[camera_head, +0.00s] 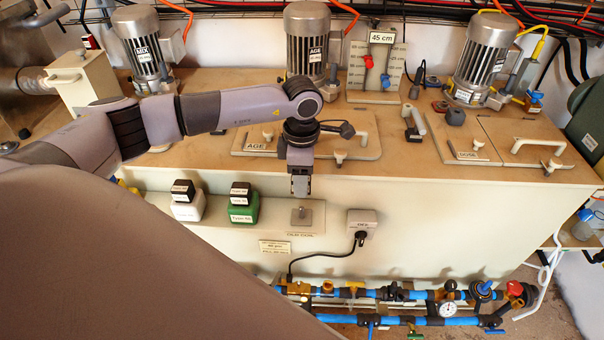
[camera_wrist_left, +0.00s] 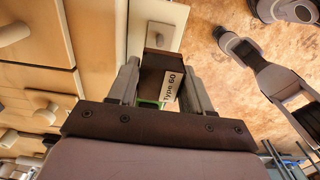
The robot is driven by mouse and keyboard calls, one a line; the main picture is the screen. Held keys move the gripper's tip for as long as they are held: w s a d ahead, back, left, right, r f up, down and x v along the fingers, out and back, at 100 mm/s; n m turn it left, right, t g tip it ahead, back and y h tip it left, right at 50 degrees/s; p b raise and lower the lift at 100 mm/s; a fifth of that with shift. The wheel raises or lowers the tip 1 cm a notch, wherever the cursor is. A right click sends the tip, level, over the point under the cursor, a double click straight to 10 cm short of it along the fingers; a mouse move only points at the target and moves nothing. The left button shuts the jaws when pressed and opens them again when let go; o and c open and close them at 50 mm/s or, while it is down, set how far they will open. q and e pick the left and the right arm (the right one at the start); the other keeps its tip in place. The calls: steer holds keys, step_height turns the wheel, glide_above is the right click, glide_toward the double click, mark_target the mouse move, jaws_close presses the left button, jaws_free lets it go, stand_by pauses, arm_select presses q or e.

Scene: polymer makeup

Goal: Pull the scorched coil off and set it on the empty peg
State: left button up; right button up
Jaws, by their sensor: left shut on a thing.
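My left gripper (camera_head: 300,187) points down in front of the tank's front wall. It is shut on a dark brown coil (camera_wrist_left: 152,78) with a white "Type 60" label, seen between the fingers in the left wrist view. In the head view this coil is hard to make out. Below the gripper in the head view is a bare peg (camera_head: 302,214) on a small grey plate. To its left, a green block (camera_head: 242,212) and a white block (camera_head: 187,210) carry black labelled tops. My right gripper is not identifiable.
A grey box with a plug (camera_head: 362,222) sits right of the peg, its black cable hanging down. Blue pipes with valves and a gauge (camera_head: 447,310) run below. Lids with handles (camera_head: 358,136) and motors (camera_head: 308,40) stand on the tank top.

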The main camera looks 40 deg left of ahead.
mark_target(302, 207)
arm_select(q)
steer(key=shift+f+b, duration=2.35)
steer(key=shift+f, duration=0.55)
steer(key=shift+f+b, duration=2.05)
steer(key=shift+f, duration=0.25)
steer(key=o, duration=1.2)
